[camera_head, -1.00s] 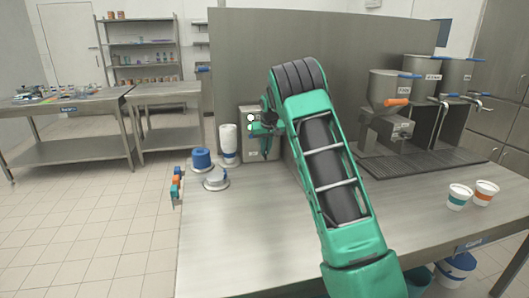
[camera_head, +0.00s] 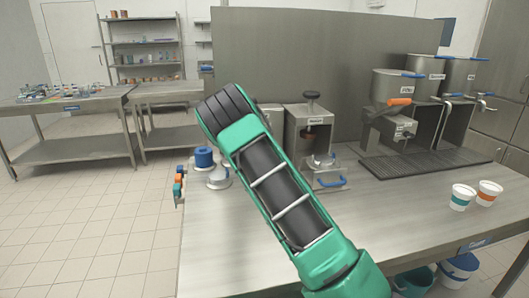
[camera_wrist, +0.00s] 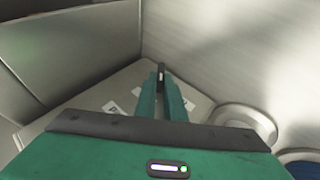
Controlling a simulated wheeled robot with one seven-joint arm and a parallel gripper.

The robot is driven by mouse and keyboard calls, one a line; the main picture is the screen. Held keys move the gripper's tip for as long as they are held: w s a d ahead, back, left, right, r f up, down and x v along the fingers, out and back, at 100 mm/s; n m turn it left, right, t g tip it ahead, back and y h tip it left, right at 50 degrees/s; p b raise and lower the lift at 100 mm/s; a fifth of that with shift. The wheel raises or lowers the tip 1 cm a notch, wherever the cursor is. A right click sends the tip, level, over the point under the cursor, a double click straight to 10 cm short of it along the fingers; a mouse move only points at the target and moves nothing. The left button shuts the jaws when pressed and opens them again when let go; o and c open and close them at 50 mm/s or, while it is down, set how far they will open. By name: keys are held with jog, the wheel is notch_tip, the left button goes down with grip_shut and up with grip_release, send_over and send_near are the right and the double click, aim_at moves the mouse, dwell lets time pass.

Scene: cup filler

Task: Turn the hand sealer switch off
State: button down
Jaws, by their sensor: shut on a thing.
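In the wrist view my gripper (camera_wrist: 162,82) has its two green fingers closed together on a small dark switch lever (camera_wrist: 161,70). The lever stands out from a grey metal panel (camera_wrist: 128,88) with white labels beside the fingers. The labels are too blurred to read, and I cannot tell which way the lever is set. In the head view my arm hides the gripper and most of the grey box; a piece of the box's top (camera_head: 270,107) shows behind the arm.
A metal press with a black knob (camera_head: 311,96) stands right of my arm. A blue roll (camera_head: 204,157) and a round metal lid-like piece (camera_head: 218,178) lie to the left. Dispensers (camera_head: 398,88) and two cups (camera_head: 461,197) are on the right. The table front is clear.

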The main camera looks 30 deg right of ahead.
jog(key=h, duration=0.2)
jog(key=a+f+n+h, duration=0.1)
jog(key=h, duration=0.1)
jog(key=shift+w+f+g, duration=0.1)
jog(key=shift+w+g, duration=0.05)
jog(key=shift+g, duration=0.15)
jog(key=shift+a+f+n+h, duration=0.1)
jog(key=shift+f+n+h, duration=0.15)
jog(key=shift+h, duration=0.45)
jog(key=shift+a+f+n+h, duration=0.15)
jog(key=shift+n+h, duration=0.1)
jog(key=shift+h, duration=0.45)
jog(key=shift+f, duration=0.1)
jog(key=c, duration=1.9)
grip_release()
jog(key=shift+o, duration=0.3)
jog(key=shift+d, duration=0.1)
